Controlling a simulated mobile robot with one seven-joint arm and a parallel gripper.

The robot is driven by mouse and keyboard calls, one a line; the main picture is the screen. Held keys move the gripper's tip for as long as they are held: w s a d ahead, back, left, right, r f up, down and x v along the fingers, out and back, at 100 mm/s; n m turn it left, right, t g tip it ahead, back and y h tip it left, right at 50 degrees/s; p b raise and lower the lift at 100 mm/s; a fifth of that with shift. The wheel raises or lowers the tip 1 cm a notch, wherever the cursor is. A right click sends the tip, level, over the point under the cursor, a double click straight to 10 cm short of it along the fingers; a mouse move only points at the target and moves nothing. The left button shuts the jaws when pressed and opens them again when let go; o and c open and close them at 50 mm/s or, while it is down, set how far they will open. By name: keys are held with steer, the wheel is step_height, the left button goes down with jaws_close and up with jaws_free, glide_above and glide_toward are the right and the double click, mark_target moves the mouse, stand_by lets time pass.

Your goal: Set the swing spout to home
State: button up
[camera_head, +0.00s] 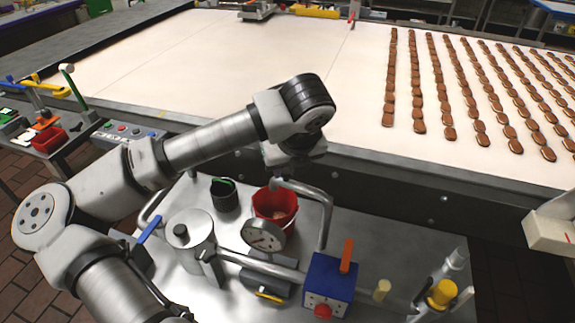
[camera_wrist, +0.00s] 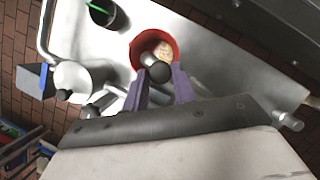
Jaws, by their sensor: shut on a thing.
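The swing spout (camera_head: 300,190) is a bent grey pipe in the head view. It rises from the steel cart and reaches left to the red bucket (camera_head: 277,204). My gripper (camera_wrist: 161,76) points down at the spout's end over the bucket. In the wrist view its two purple fingers are shut on the dark round knob (camera_wrist: 159,72) of the spout. The bucket (camera_wrist: 172,43) shows behind the knob, with something pale inside. In the head view my wrist hides the fingers and the grip. No home mark can be made out.
On the cart stand a dark cup (camera_head: 224,197), a steel pot (camera_head: 190,240), a pressure gauge (camera_head: 263,236) and a blue box (camera_head: 328,284) with an orange lever. A conveyor (camera_head: 250,70) with rows of brown biscuits runs behind. A pipe rail stands at the cart's left.

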jaws_close()
steer(key=shift+w+f+b, duration=0.1)
steer(key=shift+b, duration=0.3)
steer(key=b, duration=0.1)
steer(key=w+m+b, duration=0.1)
steer(key=b, duration=0.1)
steer(key=shift+d+f, duration=0.2)
steer(key=shift+f, duration=0.1)
steer(key=w+d+m+g+h+b, duration=0.1)
steer(key=w+d+m+h+b, duration=0.1)
steer(key=d+m+b, duration=0.2)
steer(key=w+d+m+g+h+b, duration=0.1)
steer(key=w+d+m+h+b, duration=0.1)
steer(key=d+m, duration=0.4)
steer(key=shift+w+d+r+m+h+b, duration=0.4)
steer(key=shift+m+h+b, duration=0.65)
steer(key=shift+m, duration=1.75)
steer(key=shift+s, duration=0.1)
